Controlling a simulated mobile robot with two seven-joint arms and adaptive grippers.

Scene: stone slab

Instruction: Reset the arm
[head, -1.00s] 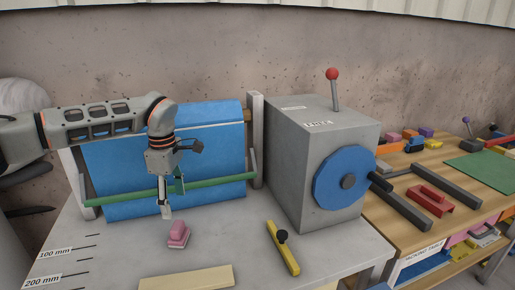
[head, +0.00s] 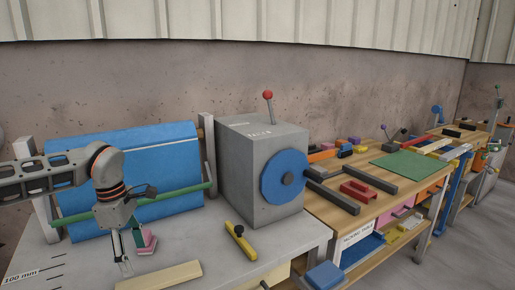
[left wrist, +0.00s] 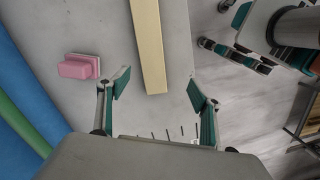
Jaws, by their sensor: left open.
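My left arm comes in from the left in the head view. My left gripper (head: 130,262) points down above the grey stone slab (head: 215,262). The gripper is open and empty. A small pink block (head: 146,242) stands on the slab just behind the gripper in the head view, partly covered by it. The pink block also shows left of the fingers in the left wrist view (left wrist: 80,67), apart from them. My right gripper is not in view.
A cream bar (head: 162,277) and a yellow bar with a black knob (head: 241,240) lie on the slab. A blue panel with a green rail (head: 160,205) stands behind. A grey box with a blue wheel (head: 284,178) stands right of it. A wooden bench (head: 345,210) stands farther right.

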